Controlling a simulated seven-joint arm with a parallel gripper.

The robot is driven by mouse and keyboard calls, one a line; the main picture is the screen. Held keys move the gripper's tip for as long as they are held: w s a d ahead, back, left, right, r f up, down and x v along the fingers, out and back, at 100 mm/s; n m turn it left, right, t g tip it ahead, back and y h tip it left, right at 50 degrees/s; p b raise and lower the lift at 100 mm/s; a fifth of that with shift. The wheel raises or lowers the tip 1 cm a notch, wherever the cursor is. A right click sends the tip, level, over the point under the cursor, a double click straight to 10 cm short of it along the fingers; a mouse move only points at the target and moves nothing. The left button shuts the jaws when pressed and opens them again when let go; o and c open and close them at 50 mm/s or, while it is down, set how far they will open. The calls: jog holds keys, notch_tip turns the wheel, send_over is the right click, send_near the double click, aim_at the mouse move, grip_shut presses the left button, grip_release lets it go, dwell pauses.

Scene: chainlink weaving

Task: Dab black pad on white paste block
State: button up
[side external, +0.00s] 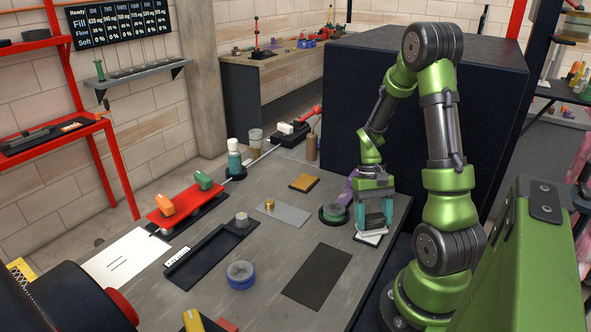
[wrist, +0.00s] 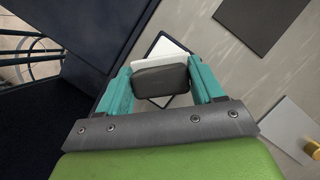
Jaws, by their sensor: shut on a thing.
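My gripper (side external: 374,226) points down at the right end of the grey bench, its teal fingers just above the white paste block (side external: 369,239). In the wrist view my gripper (wrist: 165,84) is shut on the black pad (wrist: 161,80), a dark rounded block between the fingers. The white paste block (wrist: 150,62) shows behind the pad, partly covered by it, on a dark-edged base. Whether the pad touches the block cannot be told.
A round dark dish with green content (side external: 333,213) and a purple item (side external: 347,191) stand close left of my gripper. A dark mat (side external: 317,276) lies in front. A grey plate (side external: 284,213) with a brass knob is further left. The bench's right edge is near.

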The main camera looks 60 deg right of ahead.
aim_at(374, 216)
jog(key=shift+r, duration=3.5)
jog(key=w+a+r+n+h, duration=0.1)
jog(key=w+a+r+n, duration=0.2)
jog(key=w+a, duration=0.3)
jog(key=w+a+r+n+g+h, duration=0.1)
jog(key=w+a+r+n, duration=0.2)
jog(key=w+a, duration=0.4)
jog(key=w+a+r+n+h, duration=0.1)
jog(key=w+a+r+n, duration=0.2)
jog(key=w+a, duration=0.3)
jog(key=shift+w+a, duration=0.15)
jog(key=shift+a, duration=0.15)
